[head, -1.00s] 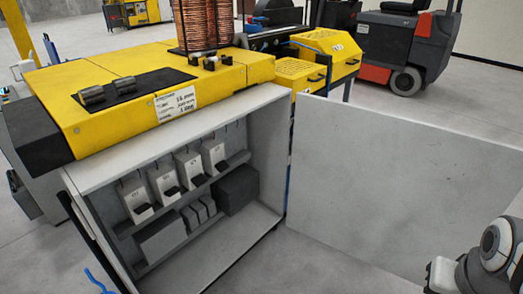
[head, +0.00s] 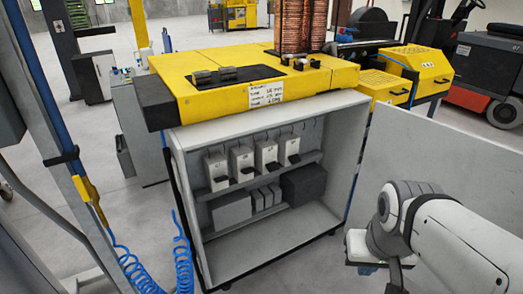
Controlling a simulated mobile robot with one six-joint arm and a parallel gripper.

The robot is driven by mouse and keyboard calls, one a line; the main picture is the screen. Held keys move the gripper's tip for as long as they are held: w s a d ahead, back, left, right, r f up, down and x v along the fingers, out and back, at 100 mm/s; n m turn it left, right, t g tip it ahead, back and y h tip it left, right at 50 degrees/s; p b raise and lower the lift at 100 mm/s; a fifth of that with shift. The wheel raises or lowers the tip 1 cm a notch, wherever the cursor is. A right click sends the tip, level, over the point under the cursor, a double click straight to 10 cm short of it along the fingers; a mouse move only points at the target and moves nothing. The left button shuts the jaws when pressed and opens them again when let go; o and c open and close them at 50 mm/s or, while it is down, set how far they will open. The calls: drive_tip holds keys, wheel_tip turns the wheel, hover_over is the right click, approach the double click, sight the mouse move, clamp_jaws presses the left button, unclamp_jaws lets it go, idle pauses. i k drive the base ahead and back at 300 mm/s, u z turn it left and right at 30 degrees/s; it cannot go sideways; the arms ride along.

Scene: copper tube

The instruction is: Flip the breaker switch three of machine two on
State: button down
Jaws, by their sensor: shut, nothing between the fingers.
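Several pale grey breaker boxes stand in a row on the upper shelf inside an open cabinet (head: 282,228) under a yellow machine top (head: 195,107). Each has a dark lever at its lower front, and all the levers look alike. The third breaker from the left (head: 266,153) has its lever (head: 273,167) jutting out near the bottom. The labels are too small to read. My gripper (head: 365,250) is at the lower right, in front of the cabinet's right side and apart from the breakers. It is shut and empty, though its fingers are hard to make out.
The open cabinet door (head: 440,155) spreads to the right, behind my arm. A post with a coiled blue hose (head: 135,268) stands at left. Yellow units (head: 415,65) and a forklift (head: 490,75) are behind.

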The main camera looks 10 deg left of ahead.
sight(272, 167)
drive_tip(key=i, duration=1)
drive_tip(key=u, duration=0.05)
